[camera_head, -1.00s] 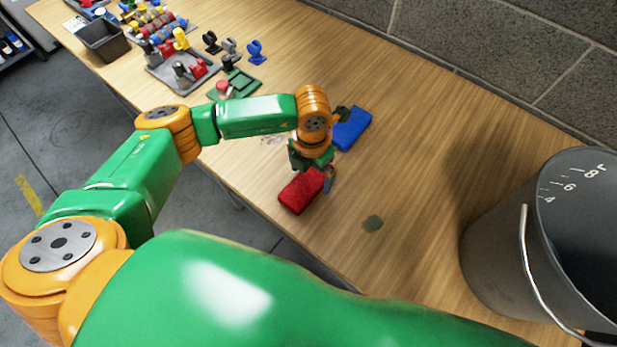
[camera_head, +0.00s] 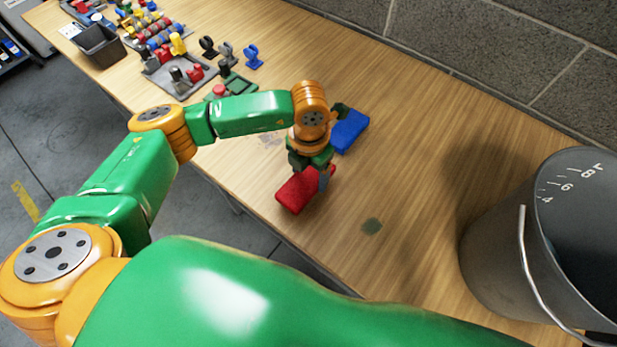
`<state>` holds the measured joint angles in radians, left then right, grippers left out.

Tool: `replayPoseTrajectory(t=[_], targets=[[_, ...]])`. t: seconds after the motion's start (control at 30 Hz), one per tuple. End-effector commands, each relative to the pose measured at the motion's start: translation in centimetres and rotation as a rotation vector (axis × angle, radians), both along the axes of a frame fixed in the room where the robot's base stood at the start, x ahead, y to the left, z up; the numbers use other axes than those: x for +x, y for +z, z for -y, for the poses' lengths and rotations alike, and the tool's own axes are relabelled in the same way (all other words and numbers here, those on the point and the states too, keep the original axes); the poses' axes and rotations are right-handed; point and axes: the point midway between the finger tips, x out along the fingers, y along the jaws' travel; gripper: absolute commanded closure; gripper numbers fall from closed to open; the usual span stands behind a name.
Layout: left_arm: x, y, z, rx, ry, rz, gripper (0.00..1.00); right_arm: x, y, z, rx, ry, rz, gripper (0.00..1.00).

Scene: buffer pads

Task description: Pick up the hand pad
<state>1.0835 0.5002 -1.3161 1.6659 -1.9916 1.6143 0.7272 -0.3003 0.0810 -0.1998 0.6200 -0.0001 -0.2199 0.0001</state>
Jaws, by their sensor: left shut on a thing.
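A red pad (camera_head: 295,191) is at the front edge of the wooden table, below my left wrist in the head view. My left gripper (camera_head: 322,178) points down at the right end of the red pad and is shut on it. The wrist hides part of the grip. I cannot tell if the pad is clear of the table. A blue pad (camera_head: 350,131) lies flat on the table behind the wrist. Which pad is the hand pad cannot be read from the picture. My right gripper is not in view.
A large grey bucket (camera_head: 490,245) with a wire handle stands at the right. Trays of small coloured parts (camera_head: 170,75) and a dark bin (camera_head: 100,46) are at the far left. A brick wall (camera_head: 480,60) runs behind. The table between pads and bucket is mostly clear, with a dark stain.

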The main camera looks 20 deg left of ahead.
Motion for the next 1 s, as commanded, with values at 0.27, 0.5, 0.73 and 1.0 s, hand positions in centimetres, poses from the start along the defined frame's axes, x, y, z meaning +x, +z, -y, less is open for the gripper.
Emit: replayPoseTrajectory(t=[0.27,0.5,0.73,1.0], targets=[[-4.9,6.8,3.0,-0.002,-0.013,0.008,0.77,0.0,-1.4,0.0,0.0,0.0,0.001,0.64],[-10.5,9.5,6.1,0.001,-0.012,0.006,0.77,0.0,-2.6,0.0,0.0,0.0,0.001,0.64],[-12.2,10.5,7.0,0.002,-0.004,0.001,0.77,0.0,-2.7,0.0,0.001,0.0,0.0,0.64],[-12.2,10.6,7.0,0.001,-0.001,-0.001,0.43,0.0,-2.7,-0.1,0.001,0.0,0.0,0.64]])
